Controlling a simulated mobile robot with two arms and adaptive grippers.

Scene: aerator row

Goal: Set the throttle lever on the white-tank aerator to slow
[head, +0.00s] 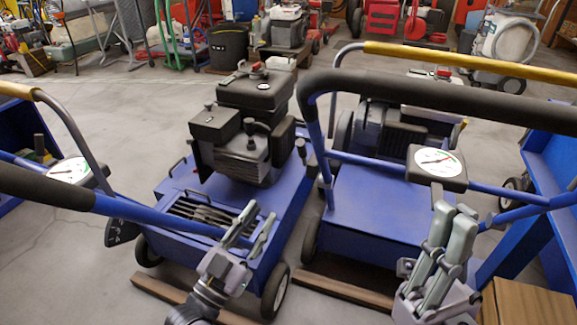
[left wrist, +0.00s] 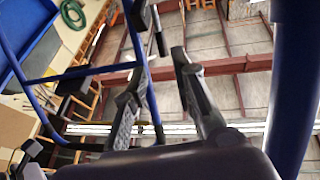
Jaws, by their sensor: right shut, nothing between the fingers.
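Two blue aerators stand side by side, one on the left (head: 285,205) and one on the right (head: 360,215). The left one carries a black engine with a black tank (head: 256,93). The right one's engine is partly hidden by its handle, with a pale top (head: 425,77) just showing; I cannot tell surely that it is the white tank. A black-knobbed lever (head: 301,148) stands between the machines; I cannot tell its owner or setting. My left gripper (head: 262,216) is open and empty over the left deck. My right gripper (head: 455,208) is shut and empty below the right gauge (head: 437,162).
Padded handle bars (head: 430,93) cross in front of both machines. Another gauge (head: 70,172) sits at the left, near another black lever (head: 39,144). Blue framework stands at the right edge. Open concrete floor lies behind the left aerator.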

